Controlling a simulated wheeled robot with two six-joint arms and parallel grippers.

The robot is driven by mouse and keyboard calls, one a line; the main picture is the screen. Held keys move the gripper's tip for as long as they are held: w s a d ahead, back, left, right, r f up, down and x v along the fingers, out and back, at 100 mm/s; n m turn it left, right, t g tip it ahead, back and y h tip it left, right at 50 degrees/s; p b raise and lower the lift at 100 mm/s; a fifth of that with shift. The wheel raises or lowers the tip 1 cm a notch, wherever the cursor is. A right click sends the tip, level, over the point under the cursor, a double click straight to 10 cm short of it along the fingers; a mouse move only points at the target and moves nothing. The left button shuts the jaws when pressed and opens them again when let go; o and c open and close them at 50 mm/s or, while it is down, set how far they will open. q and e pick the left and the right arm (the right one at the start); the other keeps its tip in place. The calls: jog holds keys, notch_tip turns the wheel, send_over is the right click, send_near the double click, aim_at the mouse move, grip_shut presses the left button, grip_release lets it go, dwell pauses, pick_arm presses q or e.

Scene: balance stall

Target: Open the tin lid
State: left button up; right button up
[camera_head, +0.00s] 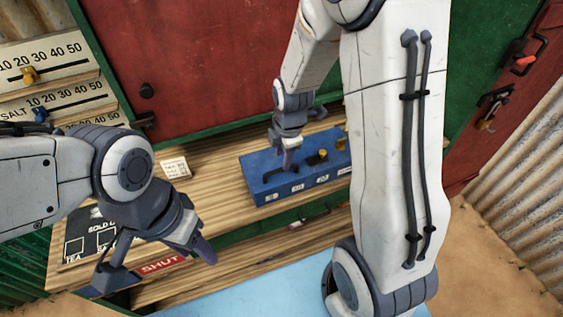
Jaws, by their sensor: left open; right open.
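I cannot make out a tin or its lid for certain. A blue box (262,190) with white labels along its front stands on the wooden counter, with a dark handle-like piece and small brass pieces on top. My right gripper (302,137) is open at the box's back left part. One fingertip overlaps the box top near the dark piece; I cannot tell if it touches. My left gripper (156,264) is open and empty, over the counter's front left. My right arm hides the box's right end and the counter behind it.
A black "SOLD OUT" board (78,246) and a red "SHUT" sign (160,263) lie at the front left. A small price card (175,168) lies on the counter (222,190). Scale boards with sliders (45,68) stand at the left. Red shutters (195,60) close off the back.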

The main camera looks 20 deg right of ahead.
aim_at(282, 170)
jog(key=shift+w+f, duration=0.2)
jog(key=shift+f, duration=0.65)
jog(key=shift+w+f, duration=0.15)
jog(key=shift+f, duration=0.65)
jog(key=shift+w+f, duration=0.2)
jog(key=shift+f, duration=0.65)
grip_shut()
